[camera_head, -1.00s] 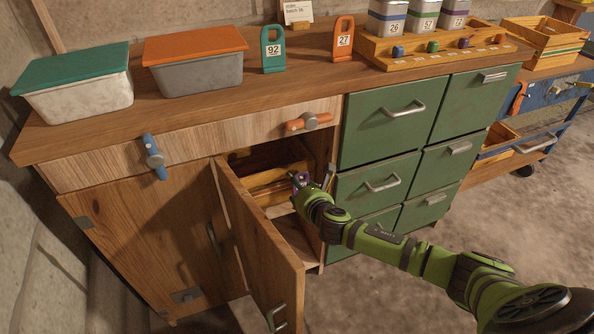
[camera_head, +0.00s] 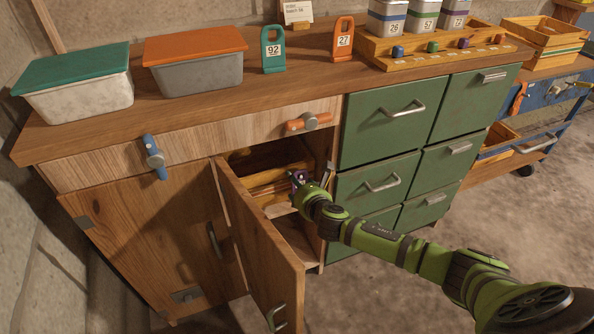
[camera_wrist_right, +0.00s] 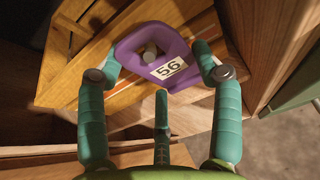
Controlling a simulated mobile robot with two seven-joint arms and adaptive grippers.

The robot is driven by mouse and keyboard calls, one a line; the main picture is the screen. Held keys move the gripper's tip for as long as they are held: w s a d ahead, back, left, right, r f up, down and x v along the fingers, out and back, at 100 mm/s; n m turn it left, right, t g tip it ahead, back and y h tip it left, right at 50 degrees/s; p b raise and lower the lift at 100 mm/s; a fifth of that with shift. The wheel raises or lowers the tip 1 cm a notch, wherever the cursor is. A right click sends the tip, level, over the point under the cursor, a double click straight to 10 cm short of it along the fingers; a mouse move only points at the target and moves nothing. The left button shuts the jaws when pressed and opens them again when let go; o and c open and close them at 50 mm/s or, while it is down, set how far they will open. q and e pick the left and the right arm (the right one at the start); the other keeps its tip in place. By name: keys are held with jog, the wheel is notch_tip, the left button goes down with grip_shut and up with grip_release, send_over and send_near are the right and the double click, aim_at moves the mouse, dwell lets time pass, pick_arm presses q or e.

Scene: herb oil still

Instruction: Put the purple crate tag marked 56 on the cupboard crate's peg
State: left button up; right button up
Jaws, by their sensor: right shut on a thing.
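The purple crate tag marked 56 (camera_wrist_right: 165,62) is between the fingers of my right gripper (camera_wrist_right: 160,68), which is shut on it. In the wrist view its face and number are toward the camera. The round grey end of the peg (camera_wrist_right: 150,52) shows within the tag's hole; I cannot tell how far it passes through. Behind the tag is the wooden cupboard crate (camera_wrist_right: 62,82). In the head view my right gripper (camera_head: 302,184) is at the cupboard opening, with a bit of the purple tag (camera_head: 297,176) visible beside the crate (camera_head: 266,182). My left gripper is not in view.
The open cupboard door (camera_head: 258,240) stands left of my right arm. Green drawers (camera_head: 380,125) are close on the right. The worktop above holds a teal tag 92 (camera_head: 272,50), an orange tag 27 (camera_head: 343,40) and two lidded tubs.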

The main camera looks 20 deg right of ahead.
jog(key=shift+f, duration=0.4)
dwell(0.3)
jog(key=o, duration=1.1)
jog(key=shift+o, duration=0.2)
jog(key=v, duration=1.2)
grip_shut()
